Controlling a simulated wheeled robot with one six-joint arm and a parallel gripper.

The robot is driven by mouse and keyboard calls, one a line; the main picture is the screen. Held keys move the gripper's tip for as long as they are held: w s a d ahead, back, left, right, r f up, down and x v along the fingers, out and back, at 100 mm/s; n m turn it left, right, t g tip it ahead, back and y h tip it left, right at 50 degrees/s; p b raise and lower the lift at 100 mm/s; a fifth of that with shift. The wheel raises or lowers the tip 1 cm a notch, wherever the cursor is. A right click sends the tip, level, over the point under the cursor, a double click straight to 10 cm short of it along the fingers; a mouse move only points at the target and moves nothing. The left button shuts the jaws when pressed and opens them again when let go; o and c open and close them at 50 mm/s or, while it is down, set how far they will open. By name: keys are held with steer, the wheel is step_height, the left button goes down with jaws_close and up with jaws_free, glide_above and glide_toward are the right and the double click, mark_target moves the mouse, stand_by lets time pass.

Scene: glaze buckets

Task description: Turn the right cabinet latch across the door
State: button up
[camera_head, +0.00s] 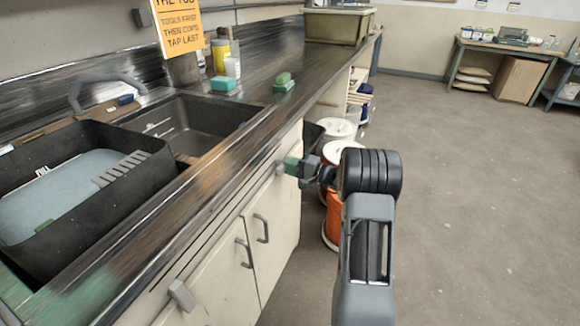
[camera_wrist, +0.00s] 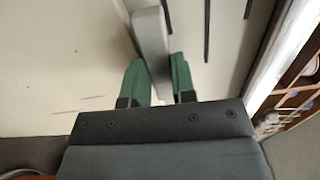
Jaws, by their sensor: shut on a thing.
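The right cabinet latch (camera_head: 280,168) is a small grey bar at the upper right of the white cabinet front (camera_head: 285,215), under the counter edge. In the wrist view the latch (camera_wrist: 149,35) is a long grey bar that runs between my green finger pads, slightly tilted. My gripper (camera_head: 293,165) is shut on this latch; its fingers also show in the wrist view (camera_wrist: 160,75). The pads hide part of the bar. The left latch (camera_head: 181,295), another grey block, sits lower on the cabinet front. Two dark door handles (camera_head: 262,228) (camera_head: 245,252) lie between the latches.
The dark counter (camera_head: 265,90) with a sink (camera_head: 190,120) and a black tub (camera_head: 135,160) runs along the left. White-lidded buckets (camera_head: 338,129) and an orange bucket (camera_head: 333,215) stand just beyond the cabinet, close to my arm. The floor (camera_head: 470,200) on the right is clear.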

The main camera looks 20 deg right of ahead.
steer(key=shift+m+p, duration=4.25)
steer(key=shift+m, duration=4.35)
steer(key=o, duration=0.9)
steer(key=v, duration=1.4)
steer(key=shift+w+f, duration=0.1)
